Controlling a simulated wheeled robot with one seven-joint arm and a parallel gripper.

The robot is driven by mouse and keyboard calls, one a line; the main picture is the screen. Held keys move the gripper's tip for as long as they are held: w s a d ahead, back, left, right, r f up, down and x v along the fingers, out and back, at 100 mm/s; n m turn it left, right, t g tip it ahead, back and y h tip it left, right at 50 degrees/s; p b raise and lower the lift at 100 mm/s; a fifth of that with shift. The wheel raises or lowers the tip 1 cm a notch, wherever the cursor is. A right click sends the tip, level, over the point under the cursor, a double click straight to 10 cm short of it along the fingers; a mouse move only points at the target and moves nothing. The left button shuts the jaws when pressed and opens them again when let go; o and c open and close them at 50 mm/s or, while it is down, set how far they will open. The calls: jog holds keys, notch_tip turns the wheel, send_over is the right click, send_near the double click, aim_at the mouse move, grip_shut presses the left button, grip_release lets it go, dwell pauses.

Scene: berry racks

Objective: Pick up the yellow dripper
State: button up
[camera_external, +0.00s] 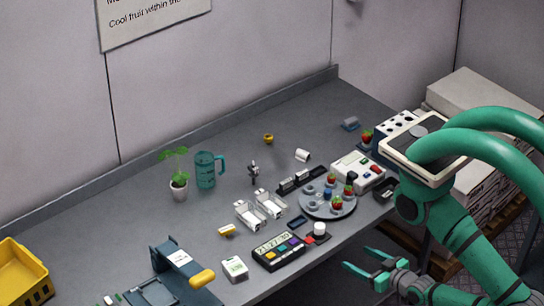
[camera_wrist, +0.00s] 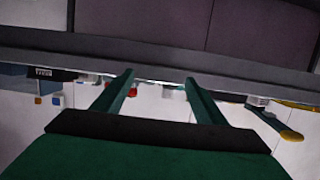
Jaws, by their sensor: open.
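A small yellow cup-like piece (camera_external: 268,138), which looks like the yellow dripper, stands alone toward the back of the grey table. A small yellow-and-white piece (camera_external: 227,230) lies nearer the front; I cannot tell for sure which is the dripper. My gripper (camera_external: 356,256) is open and empty, off the table's front edge at the right, well apart from both. In the wrist view my two fingers (camera_wrist: 159,77) are spread with nothing between them. I cannot make out the dripper in that view.
A round tray (camera_external: 314,208) with berries, a timer box (camera_external: 278,252), white clips (camera_external: 259,207), a teal mug (camera_external: 205,170) and a potted plant (camera_external: 179,190) crowd the table. A blue device with a yellow handle (camera_external: 202,278) stands at the front. The table's back is clearer.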

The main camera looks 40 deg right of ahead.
dwell(0.3)
jog(key=c, duration=0.5)
